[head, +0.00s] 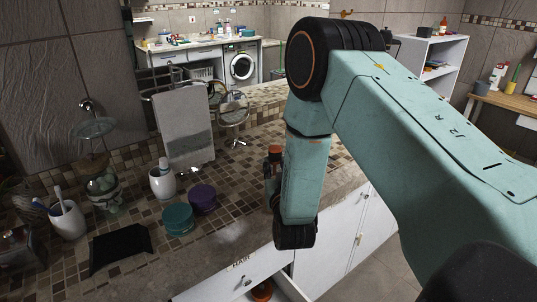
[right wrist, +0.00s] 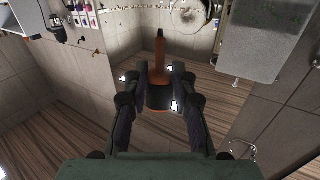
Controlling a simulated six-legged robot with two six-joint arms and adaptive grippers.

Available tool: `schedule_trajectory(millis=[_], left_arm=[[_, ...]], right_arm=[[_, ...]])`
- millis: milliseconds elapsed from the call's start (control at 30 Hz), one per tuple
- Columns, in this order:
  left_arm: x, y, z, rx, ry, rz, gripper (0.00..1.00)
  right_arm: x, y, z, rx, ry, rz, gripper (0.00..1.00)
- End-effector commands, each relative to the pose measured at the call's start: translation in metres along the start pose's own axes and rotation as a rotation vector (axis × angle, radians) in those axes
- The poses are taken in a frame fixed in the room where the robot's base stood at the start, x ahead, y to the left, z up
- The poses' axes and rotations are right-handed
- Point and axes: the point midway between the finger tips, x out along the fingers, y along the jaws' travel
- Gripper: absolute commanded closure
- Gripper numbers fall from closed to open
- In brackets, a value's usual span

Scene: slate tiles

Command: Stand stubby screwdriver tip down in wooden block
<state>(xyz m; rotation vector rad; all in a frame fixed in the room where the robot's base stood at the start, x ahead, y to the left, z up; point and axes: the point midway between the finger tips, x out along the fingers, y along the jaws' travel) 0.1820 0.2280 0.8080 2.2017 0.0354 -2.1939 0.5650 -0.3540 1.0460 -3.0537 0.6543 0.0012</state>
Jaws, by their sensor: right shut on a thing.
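The stubby screwdriver (right wrist: 158,78) has an orange and black handle and a dark tip. In the right wrist view it stands between the fingers of my right gripper (right wrist: 160,100), which is shut on it, tip pointing up the picture and away from the wrist. In the head view my right gripper (head: 272,180) is above the front of the tiled counter, mostly hidden behind my own teal arm. A small orange and dark part of the screwdriver (head: 274,152) shows there. I cannot make out a wooden block in either view. My left gripper is not in view.
The tiled counter (head: 235,165) holds a teal tin (head: 177,219), a purple tin (head: 203,198), a white cup (head: 162,182), a toothbrush cup (head: 66,222) and a dark tray (head: 120,247). A drawer (head: 240,281) stands open below.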

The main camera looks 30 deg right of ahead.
Motion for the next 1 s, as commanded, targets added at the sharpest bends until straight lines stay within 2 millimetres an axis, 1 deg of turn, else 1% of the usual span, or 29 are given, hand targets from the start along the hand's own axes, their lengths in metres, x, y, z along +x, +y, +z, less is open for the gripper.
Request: schedule_trajectory(millis=[33, 100, 333, 1000], left_arm=[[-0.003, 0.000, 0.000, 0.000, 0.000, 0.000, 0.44], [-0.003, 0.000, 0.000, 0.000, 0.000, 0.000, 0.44], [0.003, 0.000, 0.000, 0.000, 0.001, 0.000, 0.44], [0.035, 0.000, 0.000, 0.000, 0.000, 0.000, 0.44]], right_arm=[[0.000, -0.002, -0.004, -0.001, 0.006, -0.004, 1.00], [0.001, -0.002, -0.005, -0.001, 0.010, -0.005, 1.00], [0.000, -0.001, 0.001, -0.001, 0.011, -0.001, 1.00], [0.001, 0.001, 0.041, -0.002, 0.010, -0.003, 1.00]])
